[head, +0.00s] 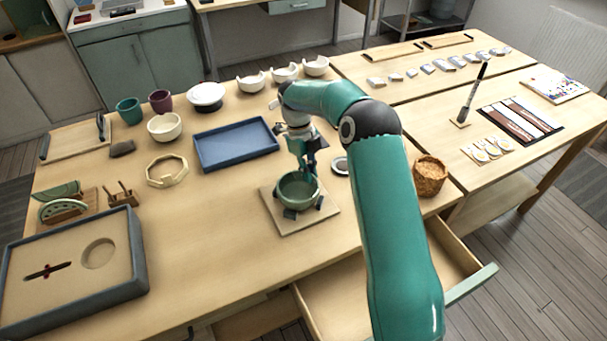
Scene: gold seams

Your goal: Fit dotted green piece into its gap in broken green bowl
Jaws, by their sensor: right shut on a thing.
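The broken green bowl (297,190) sits upright between small dark supports on a square pale board (267,205), in the middle of the table. My right gripper (309,170) points down at the bowl's back right rim and is shut on a small green piece. The fingers mostly hide that piece, and any dots on it are too small to tell. I cannot tell whether it touches the gap edges. Two other green pieces stand in a wooden rack at the left, a plain one (58,190) and one with pale marks (62,209). My left gripper is not in view.
A blue tray (237,147) lies behind the bowl board. A pale octagonal ring (167,171) and a grey-rimmed box (140,262) are to the left. A wicker basket (430,177) stands at the right, near an open drawer (470,285). The table left of the board is clear.

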